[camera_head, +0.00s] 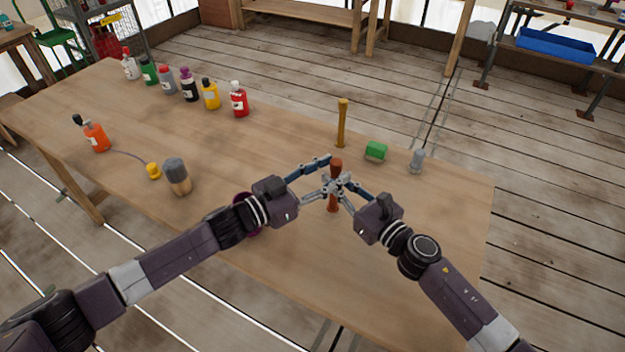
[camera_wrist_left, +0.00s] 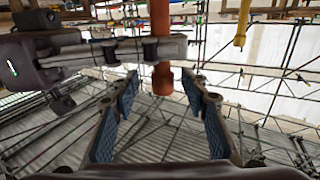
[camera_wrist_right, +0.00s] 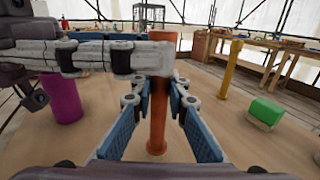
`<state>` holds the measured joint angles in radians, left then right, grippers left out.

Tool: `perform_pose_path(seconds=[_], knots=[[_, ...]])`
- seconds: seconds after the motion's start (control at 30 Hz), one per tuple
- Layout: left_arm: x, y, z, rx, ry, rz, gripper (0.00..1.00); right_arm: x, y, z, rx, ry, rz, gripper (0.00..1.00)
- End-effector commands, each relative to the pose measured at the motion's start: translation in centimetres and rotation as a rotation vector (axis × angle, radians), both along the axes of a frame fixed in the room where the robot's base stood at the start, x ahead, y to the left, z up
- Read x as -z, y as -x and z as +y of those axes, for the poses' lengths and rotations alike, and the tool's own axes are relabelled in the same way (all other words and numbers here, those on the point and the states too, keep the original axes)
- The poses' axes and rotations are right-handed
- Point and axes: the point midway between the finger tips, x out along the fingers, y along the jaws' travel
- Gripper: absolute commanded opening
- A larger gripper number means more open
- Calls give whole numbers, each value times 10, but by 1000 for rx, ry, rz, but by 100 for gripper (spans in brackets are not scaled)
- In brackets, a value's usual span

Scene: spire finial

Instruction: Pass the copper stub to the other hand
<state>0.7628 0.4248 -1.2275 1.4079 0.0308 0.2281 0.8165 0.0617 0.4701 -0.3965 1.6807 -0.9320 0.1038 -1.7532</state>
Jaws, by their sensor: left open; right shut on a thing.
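The copper stub (camera_head: 333,201) is an upright reddish-brown rod near the right part of the table, between my two grippers. My right gripper (camera_head: 337,184) is shut on its middle; the right wrist view shows the stub (camera_wrist_right: 157,125) between its blue-padded fingers. My left gripper (camera_head: 328,175) is open, its fingers reaching around the stub from the left. In the left wrist view the stub (camera_wrist_left: 162,80) stands between the spread left fingertips, with the right gripper's fingers crossing from the left. The stub's lower end looks clear of the table, though the exact gap is hard to tell.
Behind the grippers stand an upright brass rod (camera_head: 342,125), a green block (camera_head: 376,152) and a grey piece (camera_head: 417,160). A purple object (camera_wrist_right: 62,98) is partly hidden by my left arm. A grey-topped jar (camera_head: 177,178) and several bottles (camera_head: 188,86) are left. The table's front right is bare.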

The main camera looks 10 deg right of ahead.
Motion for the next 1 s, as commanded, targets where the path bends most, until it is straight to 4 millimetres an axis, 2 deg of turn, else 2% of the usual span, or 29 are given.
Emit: perform_pose_path(seconds=[0.2,0.5,0.87,0.97,1.0], knots=[[0,-8,-15,0,0,1,41,-1,0,0,0,0,-1,0],[0,-8,-16,0,-1,0,41,-1,0,0,0,0,-1,0],[0,-8,-17,2,0,0,3,-1,0,0,1,0,-1,0],[0,-7,-17,4,1,0,0,-1,-1,0,1,0,-1,0],[-1,-7,-18,5,3,-1,0,-1,-1,0,1,-1,-2,18]])
